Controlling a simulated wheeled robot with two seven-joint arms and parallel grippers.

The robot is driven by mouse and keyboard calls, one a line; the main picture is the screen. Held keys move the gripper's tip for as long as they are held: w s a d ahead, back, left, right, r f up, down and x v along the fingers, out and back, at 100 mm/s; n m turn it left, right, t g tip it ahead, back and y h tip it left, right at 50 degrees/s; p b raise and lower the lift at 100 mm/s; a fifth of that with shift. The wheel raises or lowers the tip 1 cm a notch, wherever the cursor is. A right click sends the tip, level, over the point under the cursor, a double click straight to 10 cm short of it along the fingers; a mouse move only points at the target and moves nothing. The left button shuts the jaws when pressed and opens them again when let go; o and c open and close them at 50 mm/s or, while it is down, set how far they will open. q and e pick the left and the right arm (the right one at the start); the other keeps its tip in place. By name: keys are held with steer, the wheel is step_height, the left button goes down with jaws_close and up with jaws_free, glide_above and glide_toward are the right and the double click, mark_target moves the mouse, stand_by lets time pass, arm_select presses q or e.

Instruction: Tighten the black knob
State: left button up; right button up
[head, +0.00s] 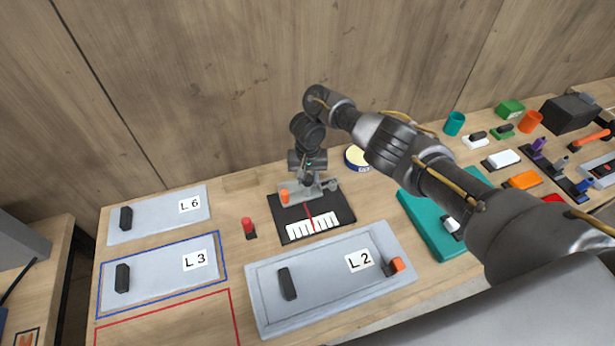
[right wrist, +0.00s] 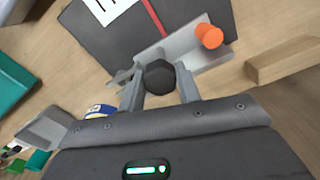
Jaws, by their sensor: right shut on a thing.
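The black knob (right wrist: 160,75) sits between the two fingers of my right gripper (right wrist: 160,88) in the right wrist view. The fingers are shut on its sides. The knob is on a grey metal bracket (right wrist: 196,64), which also carries an orange peg (right wrist: 209,36). In the head view my right gripper (head: 307,177) comes down onto the bracket (head: 316,190) from above and hides the knob. The bracket stands at the back of a black plate (head: 288,230) with a white scale (head: 313,228) and a red line. My left gripper is not in view.
Grey panel L2 (head: 330,303) lies in front; panels L6 (head: 158,222) and L3 (head: 150,288) lie left. A red peg (head: 247,225) stands beside the black plate. A teal case (head: 424,222) and several small parts are right. The wooden wall is close behind.

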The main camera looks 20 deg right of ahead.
steer(key=m, duration=0.3)
steer(key=shift+w+r+m, duration=0.2)
steer(key=shift+r+m, duration=0.05)
steer(key=shift+m, duration=1.85)
steer(key=o, duration=0.8)
steer(key=shift+o, duration=0.9)
steer(key=shift+s+f, duration=0.1)
steer(key=shift+s, duration=0.05)
